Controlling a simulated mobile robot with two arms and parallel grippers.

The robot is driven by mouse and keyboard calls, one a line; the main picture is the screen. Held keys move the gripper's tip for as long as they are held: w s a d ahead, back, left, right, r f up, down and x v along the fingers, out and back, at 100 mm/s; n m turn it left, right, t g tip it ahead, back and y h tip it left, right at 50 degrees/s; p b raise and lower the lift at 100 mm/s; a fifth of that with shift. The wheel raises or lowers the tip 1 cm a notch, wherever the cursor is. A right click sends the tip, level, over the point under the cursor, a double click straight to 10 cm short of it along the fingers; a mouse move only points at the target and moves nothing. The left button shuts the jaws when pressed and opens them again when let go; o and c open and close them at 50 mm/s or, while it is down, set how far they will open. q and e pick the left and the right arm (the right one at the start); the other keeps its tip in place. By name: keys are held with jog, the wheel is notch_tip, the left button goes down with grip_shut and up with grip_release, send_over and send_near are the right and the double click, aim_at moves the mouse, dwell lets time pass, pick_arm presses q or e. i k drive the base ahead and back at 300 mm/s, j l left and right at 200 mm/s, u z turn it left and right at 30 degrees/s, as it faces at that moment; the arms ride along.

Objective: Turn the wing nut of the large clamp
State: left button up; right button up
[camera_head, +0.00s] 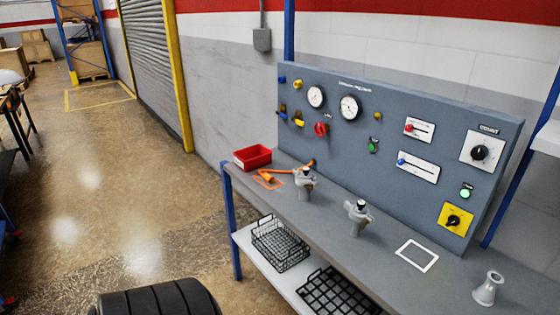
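Two grey metal fittings stand upright on the workbench (385,250). The left fitting (305,187) has an orange part or tool (308,164) at its top. The right fitting (357,219) has a dark top and a clamp-like ring around its upper part. Both seem to carry clamps, but I cannot tell which is the large one, and the wing nuts are too small to make out. Neither of my grippers is in view.
A red bin (252,156) and an orange tool (267,177) lie at the bench's left end. A grey control panel (390,125) rises behind. A grey flared pipe piece (488,289) stands right of a white outlined square (416,256). Wire baskets (280,243) sit below.

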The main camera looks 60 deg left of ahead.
aim_at(296, 173)
jog(key=u, duration=1.65)
